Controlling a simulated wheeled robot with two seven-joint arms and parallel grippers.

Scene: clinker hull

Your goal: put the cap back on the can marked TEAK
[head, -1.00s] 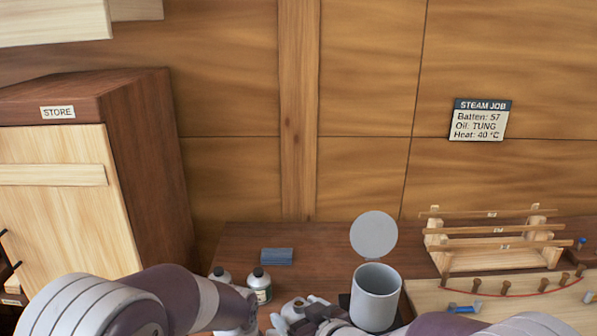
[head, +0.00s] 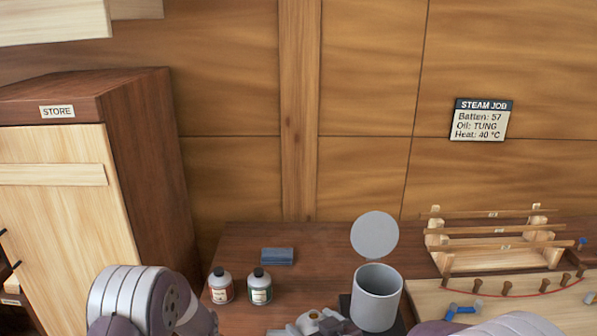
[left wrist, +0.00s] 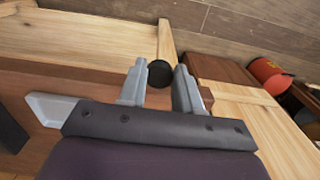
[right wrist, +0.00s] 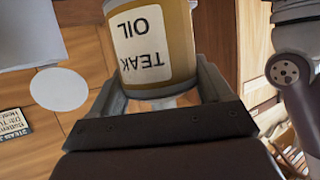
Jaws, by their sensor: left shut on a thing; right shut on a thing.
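A dark round cap (left wrist: 160,74) sits between the fingers of my left gripper (left wrist: 161,68) in the left wrist view; the gripper is shut on it. The left gripper is out of the head view, where only my left arm shows at lower left. The can marked TEAK OIL (right wrist: 155,50), yellow-brown with a white label, is held in my right gripper (right wrist: 158,88), which is shut on it. In the head view my right gripper (head: 322,323) is at the bottom edge, with the can's top (head: 314,315) just showing.
Two small capped bottles (head: 220,287) (head: 260,288) and a blue block (head: 277,256) are on the bench. A grey pot (head: 376,298) with its round lid (head: 374,235) raised stands right of my right gripper. A wooden rack (head: 495,242) is further right. The STORE cabinet (head: 55,190) is at left.

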